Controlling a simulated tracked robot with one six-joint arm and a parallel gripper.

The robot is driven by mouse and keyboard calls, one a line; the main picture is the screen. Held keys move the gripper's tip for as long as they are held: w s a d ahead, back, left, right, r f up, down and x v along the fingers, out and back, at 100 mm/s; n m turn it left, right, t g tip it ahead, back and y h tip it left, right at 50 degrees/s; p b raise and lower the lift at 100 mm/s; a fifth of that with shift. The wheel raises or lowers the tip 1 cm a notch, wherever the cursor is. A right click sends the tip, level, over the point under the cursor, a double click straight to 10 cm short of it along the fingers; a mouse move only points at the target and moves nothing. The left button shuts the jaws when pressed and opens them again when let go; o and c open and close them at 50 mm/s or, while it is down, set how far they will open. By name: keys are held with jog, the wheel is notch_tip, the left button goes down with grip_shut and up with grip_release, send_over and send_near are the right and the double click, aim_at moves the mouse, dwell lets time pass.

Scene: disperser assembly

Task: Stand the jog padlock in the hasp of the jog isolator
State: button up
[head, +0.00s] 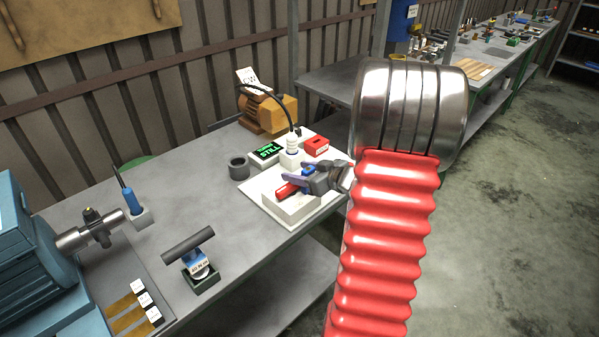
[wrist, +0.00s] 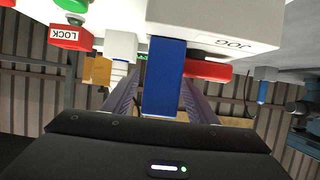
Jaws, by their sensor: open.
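The jog isolator is a white box (head: 290,209) on a pale board, with a red handle (head: 285,190). In the wrist view the box (wrist: 215,22) bears the label JOG, and its red handle (wrist: 210,72) shows below it. The blue jog padlock (wrist: 163,82) is upright in the picture against the box's edge, and its blue also shows in the head view (head: 308,168). Its shackle and the hasp are hidden. My gripper (head: 300,172) is at the box, its purple fingers (wrist: 158,100) open on either side of the padlock with gaps visible.
An orange motor (head: 262,112) stands behind.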

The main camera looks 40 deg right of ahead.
jog(key=shift+s, duration=0.1)
jog(key=v, duration=1.3)
jog(key=shift+s, duration=0.3)
dwell(0.5)
